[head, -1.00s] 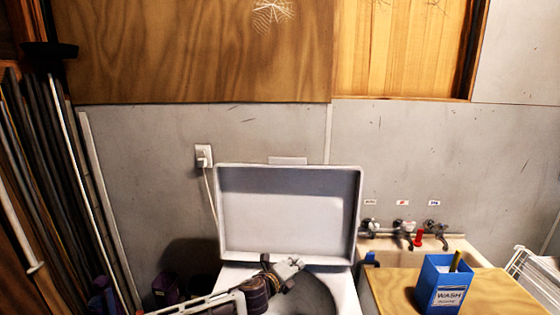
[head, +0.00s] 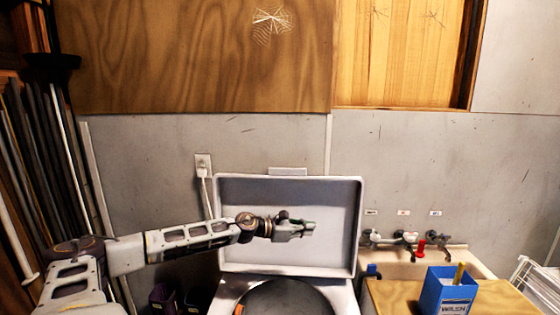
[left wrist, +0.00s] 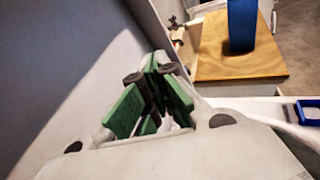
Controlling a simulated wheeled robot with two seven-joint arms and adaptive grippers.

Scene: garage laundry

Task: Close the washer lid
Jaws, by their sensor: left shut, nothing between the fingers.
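The washer lid (head: 240,200) stands upright and open at the back of the washer (head: 232,287). Its pale inner face shows in the head view, and the round dark tub opening (head: 285,298) shows below it. My left arm reaches in from the left, and my left gripper (head: 312,228) is in front of the lid's inner face, right of its middle. The left gripper is shut and empty. In the left wrist view its green-padded fingers (left wrist: 155,100) are close to the pale lid surface (left wrist: 70,70); contact cannot be told. My right gripper is not in view.
A sink (head: 410,261) with taps stands to the right of the washer. A blue wash box (head: 446,290) sits on a wooden board (head: 500,295) there. Long boards and poles (head: 35,150) lean at the left. A plug and cord (head: 203,165) are on the wall behind.

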